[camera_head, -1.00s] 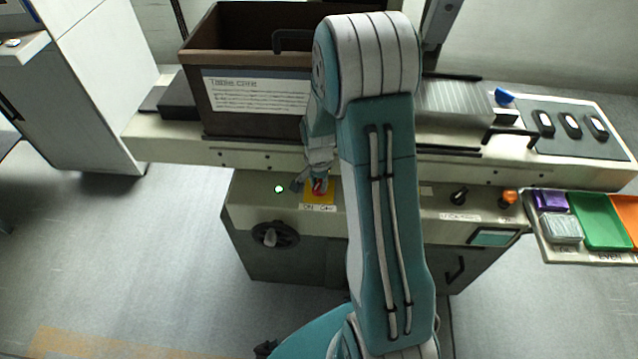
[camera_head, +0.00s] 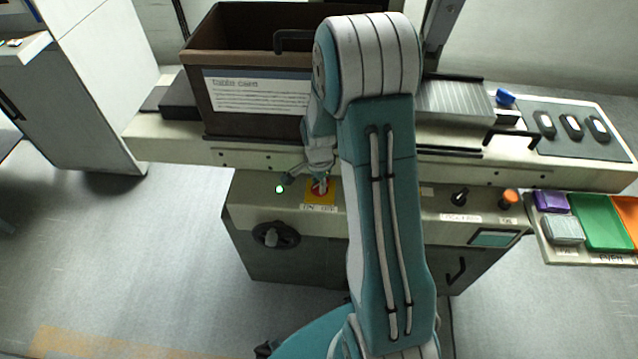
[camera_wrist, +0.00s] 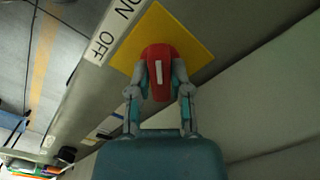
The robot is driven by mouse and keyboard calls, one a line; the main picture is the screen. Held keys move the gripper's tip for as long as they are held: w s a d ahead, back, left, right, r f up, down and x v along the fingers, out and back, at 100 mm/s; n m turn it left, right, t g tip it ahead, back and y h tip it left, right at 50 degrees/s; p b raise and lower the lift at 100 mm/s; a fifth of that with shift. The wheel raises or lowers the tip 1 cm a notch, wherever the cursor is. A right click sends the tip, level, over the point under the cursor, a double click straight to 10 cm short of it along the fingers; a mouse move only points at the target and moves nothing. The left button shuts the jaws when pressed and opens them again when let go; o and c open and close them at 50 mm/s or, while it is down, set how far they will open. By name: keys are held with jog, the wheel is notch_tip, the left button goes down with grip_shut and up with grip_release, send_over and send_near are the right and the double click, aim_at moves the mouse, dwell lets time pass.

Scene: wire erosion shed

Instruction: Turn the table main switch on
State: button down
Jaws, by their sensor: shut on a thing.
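The main switch is a red knob (camera_head: 317,190) with a white bar on its face, set on a yellow plate (camera_head: 329,197) on the machine's front panel. An ON / OFF label (camera_head: 318,209) sits below the plate. In the wrist view, my gripper (camera_wrist: 161,82) is shut on the red knob (camera_wrist: 158,64), one finger on each side. The white bar points straight up the picture there, at a slant to the edges of the yellow plate (camera_wrist: 150,28). In the head view my arm partly hides the gripper and the plate.
A green lamp (camera_head: 279,189) glows left of the plate. A dark handle (camera_head: 270,236) is below it. A black selector (camera_head: 460,197) and orange button (camera_head: 510,197) are to the right. A brown bin (camera_head: 255,122) stands above; coloured trays (camera_head: 600,222) are at right.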

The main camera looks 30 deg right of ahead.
aim_at(318, 184)
jog(key=shift+f, duration=0.1)
jog(key=c, duration=0.6)
grip_release()
jog(key=shift+a, duration=0.1)
jog(key=shift+o, duration=0.2)
notch_tip(318, 184, up, 12)
